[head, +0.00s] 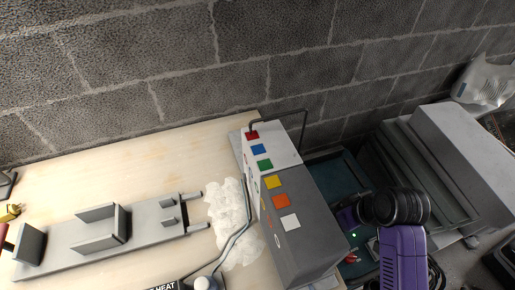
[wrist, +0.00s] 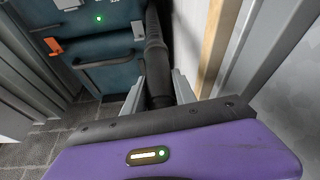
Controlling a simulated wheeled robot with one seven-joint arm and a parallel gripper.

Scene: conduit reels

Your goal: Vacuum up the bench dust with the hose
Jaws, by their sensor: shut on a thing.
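A pale, crumpled-looking patch of dust (head: 228,212) lies on the light wooden bench (head: 130,155), left of the grey box with coloured squares. My gripper (wrist: 158,97) is shut on the black ribbed hose (wrist: 155,58), which stands between its two grey fingers in the wrist view. The teal vacuum body (wrist: 105,60), with a green light and an orange part, is close behind the hose. In the head view the teal unit (head: 335,172) is right of the grey box, and my purple arm end is beside it, away from the dust. The hose's mouth cannot be made out.
The grey box (head: 300,225) stands at the bench's right end, between the dust and my arm. A long grey fixture (head: 105,235) lies left of the dust. Thin cables cross near the dust. Large grey cabinets (head: 460,150) stand at right. A block wall closes the back.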

